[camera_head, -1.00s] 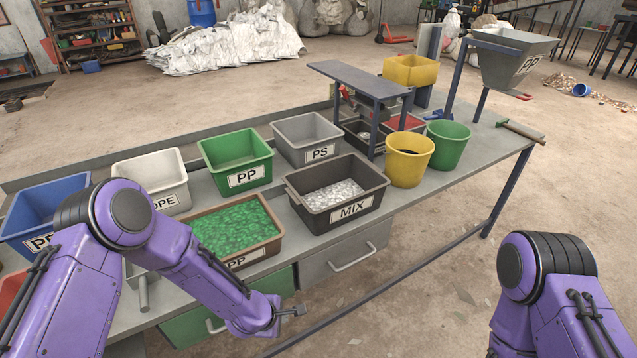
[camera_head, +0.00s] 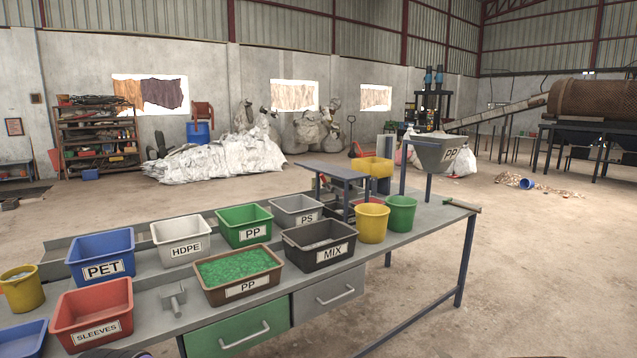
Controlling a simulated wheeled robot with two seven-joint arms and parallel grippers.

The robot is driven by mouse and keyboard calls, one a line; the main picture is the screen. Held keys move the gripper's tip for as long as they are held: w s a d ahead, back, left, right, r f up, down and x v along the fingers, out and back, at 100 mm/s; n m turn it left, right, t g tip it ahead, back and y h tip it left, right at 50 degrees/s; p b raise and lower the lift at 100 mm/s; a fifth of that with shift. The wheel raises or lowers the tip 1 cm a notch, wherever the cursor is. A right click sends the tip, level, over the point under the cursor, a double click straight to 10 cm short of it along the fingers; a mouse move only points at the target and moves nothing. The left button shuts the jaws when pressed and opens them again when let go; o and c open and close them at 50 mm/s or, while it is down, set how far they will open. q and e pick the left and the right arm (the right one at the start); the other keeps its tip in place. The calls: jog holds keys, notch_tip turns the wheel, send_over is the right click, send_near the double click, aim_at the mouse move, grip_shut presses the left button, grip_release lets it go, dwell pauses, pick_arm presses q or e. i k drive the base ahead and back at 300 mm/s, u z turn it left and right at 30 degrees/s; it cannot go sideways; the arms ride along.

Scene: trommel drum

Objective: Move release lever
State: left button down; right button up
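I cannot make out for certain a release lever in this view. A brown rusty trommel drum (camera_head: 592,99) lies on a dark stand at the far right, far from me. Neither gripper is in view. Only a small dark and purple piece of my own arm shows at the bottom edge, left of centre.
The workbench (camera_head: 160,285) crosses the left and middle, with labelled bins, a brown tray of green flakes (camera_head: 238,268) and yellow and green buckets. White sacks (camera_head: 215,160) lie behind it. The floor to the right is open, with a tipped blue bucket (camera_head: 526,184) and scattered scraps.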

aim_at(326, 183)
jog(key=z, duration=0.55)
jog(key=i, duration=0.5)
jog(key=z, duration=0.5)
jog(key=i, duration=0.85)
jog(key=u, duration=0.3)
